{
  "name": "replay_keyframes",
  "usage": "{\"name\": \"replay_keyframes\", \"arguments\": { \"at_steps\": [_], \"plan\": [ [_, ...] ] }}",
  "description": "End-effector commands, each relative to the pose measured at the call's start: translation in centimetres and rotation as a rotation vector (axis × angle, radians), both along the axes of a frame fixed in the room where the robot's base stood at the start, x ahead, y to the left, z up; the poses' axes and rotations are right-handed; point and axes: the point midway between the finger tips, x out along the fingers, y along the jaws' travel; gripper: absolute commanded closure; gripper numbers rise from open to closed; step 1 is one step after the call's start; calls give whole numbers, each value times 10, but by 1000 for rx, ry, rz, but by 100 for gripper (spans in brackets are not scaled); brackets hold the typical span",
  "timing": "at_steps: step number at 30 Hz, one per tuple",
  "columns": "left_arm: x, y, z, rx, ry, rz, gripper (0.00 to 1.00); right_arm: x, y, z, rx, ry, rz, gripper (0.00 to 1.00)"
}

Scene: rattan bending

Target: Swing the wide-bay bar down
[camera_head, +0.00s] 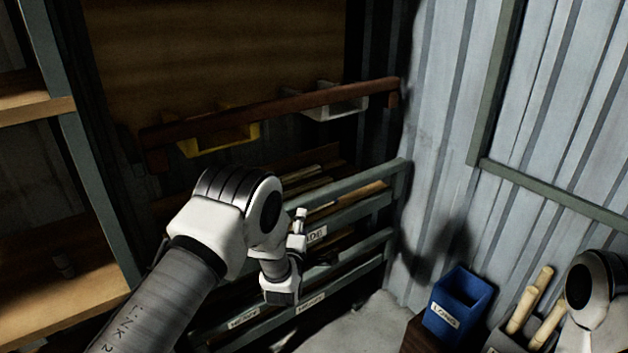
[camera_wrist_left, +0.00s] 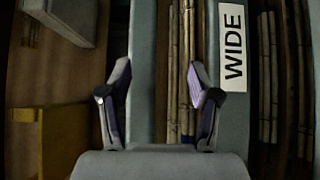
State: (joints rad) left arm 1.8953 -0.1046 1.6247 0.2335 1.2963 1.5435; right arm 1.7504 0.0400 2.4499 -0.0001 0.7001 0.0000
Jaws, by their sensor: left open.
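A grey-green storage rack with long rails stands ahead in the head view. Its upper rail (camera_head: 370,178) has rattan poles behind it. My left gripper (camera_wrist_left: 162,100) is open and empty in the left wrist view. A grey-green rail (camera_wrist_left: 141,60) and pale rattan poles (camera_wrist_left: 182,70) show between its fingers, and the labelled rail is right of them. I cannot tell whether the fingers touch anything. My right gripper is out of view.
Wooden shelves (camera_head: 75,303) are at left. A blue bin (camera_head: 461,305) and pale rods (camera_head: 531,300) are at lower right, near my right arm.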

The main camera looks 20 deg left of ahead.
Motion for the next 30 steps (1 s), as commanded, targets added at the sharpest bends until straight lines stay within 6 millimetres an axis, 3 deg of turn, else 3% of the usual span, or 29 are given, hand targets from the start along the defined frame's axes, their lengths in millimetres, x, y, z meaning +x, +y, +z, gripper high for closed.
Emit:
{"name": "replay_keyframes", "arguments": {
  "at_steps": [1,3,8,18,27,29,30],
  "plan": [
    [1,-2,16,1,-3,-3,38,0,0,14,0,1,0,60],
    [1,-2,22,2,-5,-3,38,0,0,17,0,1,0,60],
    [14,0,19,2,-9,-2,38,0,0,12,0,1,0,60],
    [73,8,18,1,-7,-2,38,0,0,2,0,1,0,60],
    [79,9,20,3,-5,-3,38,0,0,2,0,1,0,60],
    [79,8,20,3,-5,-3,55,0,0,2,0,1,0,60],
    [79,8,20,3,-5,-3,69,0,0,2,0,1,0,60]
  ]
}}
